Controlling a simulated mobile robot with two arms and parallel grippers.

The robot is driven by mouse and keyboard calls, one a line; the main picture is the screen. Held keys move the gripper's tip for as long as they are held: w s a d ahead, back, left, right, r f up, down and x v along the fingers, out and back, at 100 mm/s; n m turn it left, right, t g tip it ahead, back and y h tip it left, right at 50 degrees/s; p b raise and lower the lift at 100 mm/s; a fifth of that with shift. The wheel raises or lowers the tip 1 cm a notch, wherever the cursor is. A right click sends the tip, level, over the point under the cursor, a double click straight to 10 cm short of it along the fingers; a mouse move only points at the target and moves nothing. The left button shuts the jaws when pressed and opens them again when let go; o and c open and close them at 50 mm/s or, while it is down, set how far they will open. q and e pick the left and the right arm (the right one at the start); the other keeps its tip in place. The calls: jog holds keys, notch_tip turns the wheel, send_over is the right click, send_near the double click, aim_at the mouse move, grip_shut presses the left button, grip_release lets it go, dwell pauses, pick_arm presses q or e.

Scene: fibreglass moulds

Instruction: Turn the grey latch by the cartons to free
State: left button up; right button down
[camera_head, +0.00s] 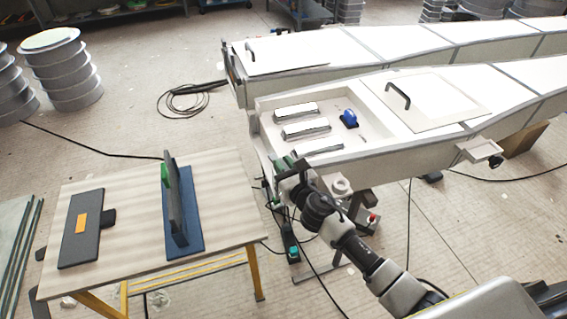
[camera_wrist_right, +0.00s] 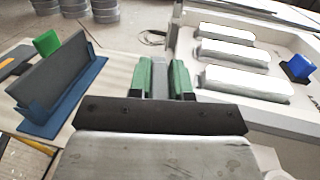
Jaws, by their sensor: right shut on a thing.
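My right gripper (camera_head: 284,164) is at the near left corner of the white mould. In the right wrist view its green-padded fingers (camera_wrist_right: 166,76) are shut on a narrow grey piece, which I take to be the grey latch (camera_wrist_right: 159,78). Most of the latch is hidden by the fingers, so its angle cannot be told. The silver cartons (camera_head: 306,129) lie in a row in the mould's open recess, to the right of the gripper; they also show in the right wrist view (camera_wrist_right: 233,53). My left gripper is not in view.
A blue knob-like piece (camera_head: 349,117) on a dark base sits beside the cartons. A wooden table (camera_head: 133,211) at left bears a blue stand (camera_head: 196,238) with an upright grey panel and a flat dark panel (camera_head: 82,245). Cables lie on the floor.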

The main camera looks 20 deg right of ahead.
jog(key=n+y, duration=0.2)
jog(key=y, duration=0.1)
jog(key=shift+d+f+g+b, duration=0.1)
jog(key=shift+g+b, duration=0.3)
jog(key=shift+n+y, duration=0.4)
jog(key=shift+y, duration=0.2)
jog(key=c, duration=1)
grip_release()
jog(key=shift+c, duration=0.2)
jog(key=b+v, duration=0.2)
jog(key=v, duration=0.8)
jog(key=shift+s+r, duration=0.3)
jog(key=shift+s, duration=0.05)
